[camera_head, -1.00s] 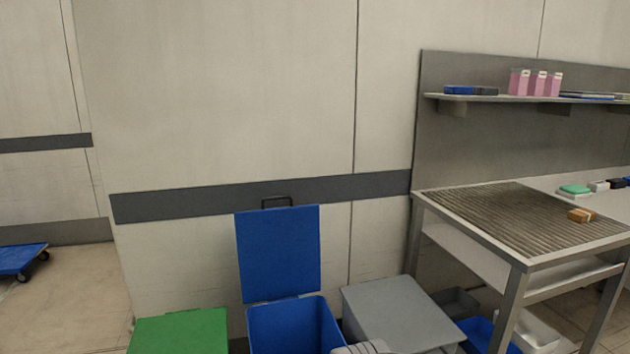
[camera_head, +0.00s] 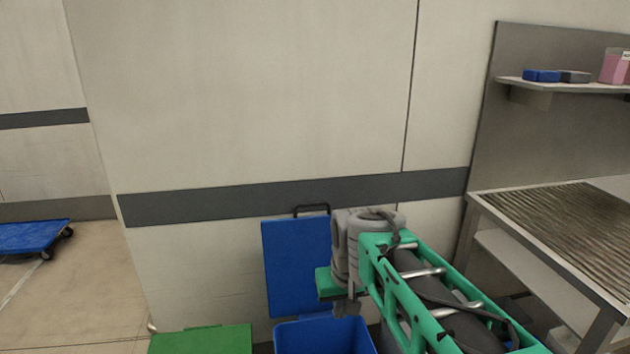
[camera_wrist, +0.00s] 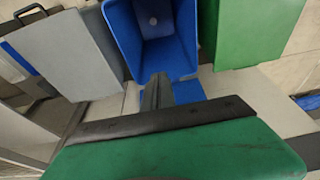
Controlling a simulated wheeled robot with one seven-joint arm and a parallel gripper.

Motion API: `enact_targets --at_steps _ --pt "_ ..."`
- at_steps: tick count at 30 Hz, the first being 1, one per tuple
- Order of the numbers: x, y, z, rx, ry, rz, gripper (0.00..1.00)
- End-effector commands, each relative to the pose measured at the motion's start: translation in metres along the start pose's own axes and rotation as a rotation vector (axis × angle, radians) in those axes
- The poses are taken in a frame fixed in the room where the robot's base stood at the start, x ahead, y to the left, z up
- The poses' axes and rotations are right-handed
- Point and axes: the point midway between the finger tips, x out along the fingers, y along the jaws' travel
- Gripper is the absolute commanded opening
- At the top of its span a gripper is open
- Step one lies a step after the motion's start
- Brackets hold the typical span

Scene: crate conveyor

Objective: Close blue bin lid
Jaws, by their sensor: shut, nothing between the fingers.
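The blue bin (camera_head: 325,338) stands on the floor against the wall. Its blue lid (camera_head: 291,268) stands upright and open behind it, with a dark handle at its top edge. My gripper (camera_head: 347,308) is shut and empty, in front of the lid's right side and above the bin; I cannot tell whether it touches either. My arm hides the lid's right edge. In the wrist view my shut gripper (camera_wrist: 158,82) points at the bin's rim. The bin (camera_wrist: 122,40) is open there, and its inside shows.
A green-lidded bin (camera_head: 200,340) stands left of the blue bin. A grey-lidded bin (camera_wrist: 65,50) stands on its other side. A roller-topped table (camera_head: 560,230) and a shelf (camera_head: 560,85) are at the right. A blue dolly (camera_head: 32,237) stands far left on open floor.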

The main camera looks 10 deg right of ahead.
Motion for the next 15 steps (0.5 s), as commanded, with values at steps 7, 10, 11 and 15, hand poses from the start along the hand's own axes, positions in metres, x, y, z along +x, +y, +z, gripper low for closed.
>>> enact_targets --at_steps 7,10,11,15 --pt "-0.073 0.004 -0.175 -0.001 0.058 -0.004 0.00" --pt "-0.086 0.005 -0.234 -0.002 0.082 -0.004 0.00" --pt "-0.089 0.006 -0.250 -0.003 0.090 -0.004 0.00" --pt "-0.097 0.011 -0.315 -0.003 0.124 -0.003 0.00"
